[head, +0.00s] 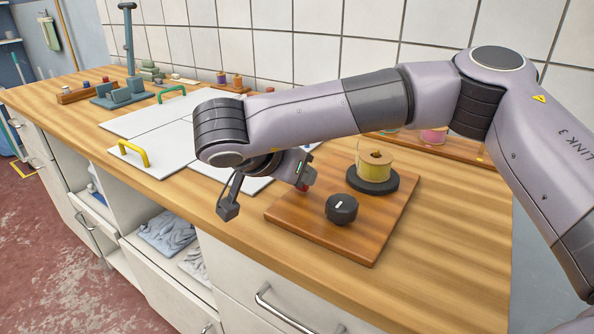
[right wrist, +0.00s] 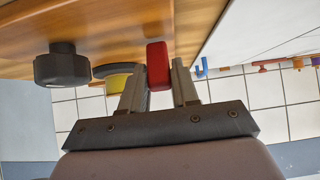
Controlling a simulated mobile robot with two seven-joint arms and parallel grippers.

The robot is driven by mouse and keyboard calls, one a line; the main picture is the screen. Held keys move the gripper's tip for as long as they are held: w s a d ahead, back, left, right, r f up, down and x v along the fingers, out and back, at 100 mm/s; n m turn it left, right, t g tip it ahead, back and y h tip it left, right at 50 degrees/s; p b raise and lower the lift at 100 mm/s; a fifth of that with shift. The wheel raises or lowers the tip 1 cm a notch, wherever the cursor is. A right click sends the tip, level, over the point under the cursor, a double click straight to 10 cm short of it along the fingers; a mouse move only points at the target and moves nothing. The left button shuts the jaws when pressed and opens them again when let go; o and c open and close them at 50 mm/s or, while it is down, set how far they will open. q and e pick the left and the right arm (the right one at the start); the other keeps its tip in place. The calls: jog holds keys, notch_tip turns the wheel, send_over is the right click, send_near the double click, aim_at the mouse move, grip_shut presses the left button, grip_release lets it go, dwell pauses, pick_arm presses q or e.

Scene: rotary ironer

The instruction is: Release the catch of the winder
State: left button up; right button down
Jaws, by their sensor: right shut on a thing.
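The winder is a brown wooden board (head: 345,242) on the worktop. It carries a black knob (head: 341,209) with a white mark and a yellow spool (head: 375,170) on a black disc. A small red catch (head: 303,187) is at the board's far left side, mostly hidden by my right gripper (head: 301,180). In the right wrist view my right gripper (right wrist: 158,78) has its fingers on either side of the red catch (right wrist: 158,64), shut on it. The knob (right wrist: 62,66) and part of the yellow spool (right wrist: 117,83) show left of it. My left gripper is not in view.
White panels with a yellow handle (head: 133,153) and a green handle (head: 171,93) lie left of the board. A rack with spools (head: 434,136) stands behind it, partly behind my arm. The worktop right of the board is clear.

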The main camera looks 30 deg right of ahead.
jog(key=c, duration=0.9)
grip_release()
jog(key=v, duration=0.7)
jog(key=shift+a, duration=0.15)
